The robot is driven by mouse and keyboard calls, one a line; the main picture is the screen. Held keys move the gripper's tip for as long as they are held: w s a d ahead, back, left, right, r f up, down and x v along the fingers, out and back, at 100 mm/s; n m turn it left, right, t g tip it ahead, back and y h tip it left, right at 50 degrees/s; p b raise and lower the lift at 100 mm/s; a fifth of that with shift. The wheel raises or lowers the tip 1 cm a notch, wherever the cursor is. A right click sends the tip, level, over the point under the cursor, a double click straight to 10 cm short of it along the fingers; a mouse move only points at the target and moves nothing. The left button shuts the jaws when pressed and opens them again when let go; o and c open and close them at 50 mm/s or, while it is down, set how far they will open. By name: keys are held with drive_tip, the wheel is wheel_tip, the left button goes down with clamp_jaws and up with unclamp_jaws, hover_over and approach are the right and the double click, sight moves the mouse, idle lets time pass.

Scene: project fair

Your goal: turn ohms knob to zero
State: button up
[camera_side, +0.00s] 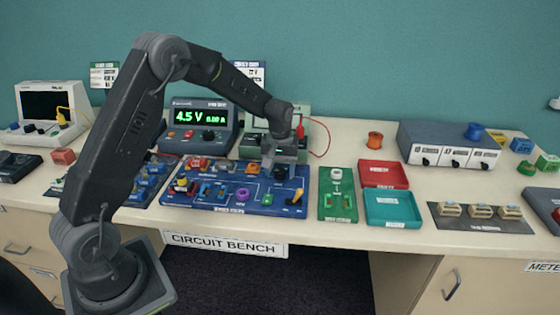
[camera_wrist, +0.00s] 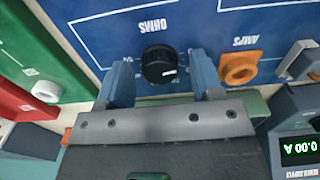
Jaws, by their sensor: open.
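The ohms knob (camera_wrist: 159,63) is a round black knob with a short white mark, set on the blue circuit board (camera_wrist: 108,36) beside the "OHMS" label. In the wrist view the mark points to the lower right. My gripper (camera_wrist: 161,74) is open, with one blue-grey finger on each side of the knob. Gaps show between the knob and both fingers. In the side view my gripper (camera_side: 280,170) points down over the back right part of the blue board (camera_side: 225,205), and I cannot make out the knob clearly there.
A power supply (camera_side: 200,125) stands behind the board. A green board (camera_side: 338,205) and red and teal trays (camera_side: 395,210) lie to the right.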

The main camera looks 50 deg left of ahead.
sight(280, 171)
wheel_tip(280, 171, up, 14)
drive_tip(key=shift+f, duration=0.15)
idle(0.4)
drive_tip(key=s+d+r+m+t, duration=0.2)
drive_tip(key=s+d+r, duration=0.2)
drive_tip(key=s, duration=0.3)
drive_tip(key=s+d+r+m+t, duration=0.1)
drive_tip(key=s+d+r+m, duration=0.3)
drive_tip(key=s, duration=0.3)
drive_tip(key=s+d+f+m+t, duration=0.1)
drive_tip(key=s+d, duration=0.1)
drive_tip(key=s, duration=0.4)
drive_tip(key=s+d+f+m+t, duration=0.1)
drive_tip(key=s+d+m, duration=0.1)
drive_tip(key=s, duration=0.5)
drive_tip(key=shift+d+f+t, duration=0.25)
drive_tip(key=shift+d+t, duration=0.05)
drive_tip(key=shift+d, duration=0.2)
